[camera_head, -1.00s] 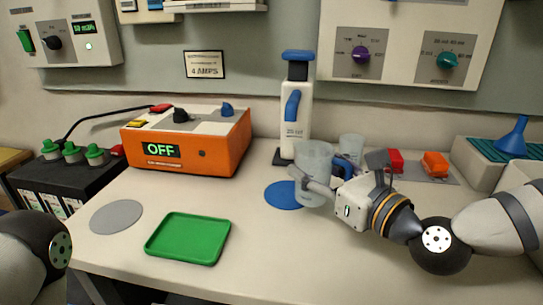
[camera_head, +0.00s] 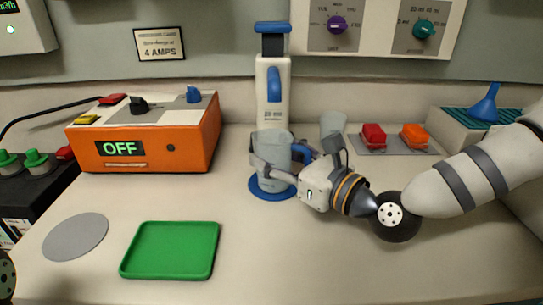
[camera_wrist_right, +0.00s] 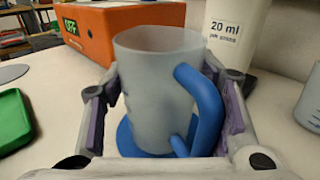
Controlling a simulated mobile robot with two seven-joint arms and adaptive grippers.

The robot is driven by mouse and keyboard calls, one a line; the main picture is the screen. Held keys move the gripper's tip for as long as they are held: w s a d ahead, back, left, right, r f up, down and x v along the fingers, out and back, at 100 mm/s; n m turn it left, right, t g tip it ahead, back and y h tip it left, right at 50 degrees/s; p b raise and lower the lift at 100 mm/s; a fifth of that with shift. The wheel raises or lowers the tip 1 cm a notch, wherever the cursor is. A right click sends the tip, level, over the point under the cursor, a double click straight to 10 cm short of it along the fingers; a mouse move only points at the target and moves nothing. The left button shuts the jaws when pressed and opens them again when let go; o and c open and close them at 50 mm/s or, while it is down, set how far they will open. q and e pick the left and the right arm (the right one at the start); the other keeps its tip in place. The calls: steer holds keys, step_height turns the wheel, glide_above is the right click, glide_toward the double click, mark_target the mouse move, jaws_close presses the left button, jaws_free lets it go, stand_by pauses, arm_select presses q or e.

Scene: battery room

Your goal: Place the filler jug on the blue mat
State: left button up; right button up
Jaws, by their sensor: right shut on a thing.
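The filler jug (camera_head: 272,150) is a translucent grey cup with a blue handle (camera_wrist_right: 203,105). My right gripper (camera_head: 272,172) is shut on it, with one finger on each side, and the jug is upright. The round blue mat (camera_head: 261,191) lies directly under the jug, and its rim shows around the base. In the right wrist view the mat (camera_wrist_right: 126,140) also shows under the jug. I cannot tell whether the base touches the mat or hangs just above it. My left gripper is out of view.
A white dispenser (camera_head: 270,95) with a blue top stands just behind the jug. A smaller clear cup (camera_head: 333,126) is behind my right gripper. An orange charger (camera_head: 145,140) reading OFF, a green tray (camera_head: 171,250) and a grey disc (camera_head: 75,237) are to the left. The front middle is clear.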

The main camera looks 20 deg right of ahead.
steer(key=shift+w+d, duration=0.1)
steer(key=shift+w, duration=0.1)
steer(key=shift+f, duration=0.1)
steer(key=o, duration=1.2)
steer(key=shift+s, duration=0.1)
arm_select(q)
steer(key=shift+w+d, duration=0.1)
arm_select(e)
steer(key=shift+r, duration=0.45)
steer(key=p+v, duration=0.2)
steer(key=v, duration=0.9)
steer(key=shift+s+d+r, duration=0.1)
steer(key=shift+d, duration=0.05)
steer(key=shift+s+d+f, duration=0.1)
steer(key=shift+s+f, duration=0.15)
steer(key=shift+s, duration=0.1)
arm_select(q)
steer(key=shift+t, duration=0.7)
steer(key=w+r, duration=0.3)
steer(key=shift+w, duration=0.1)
arm_select(e)
steer(key=shift+f, duration=0.1)
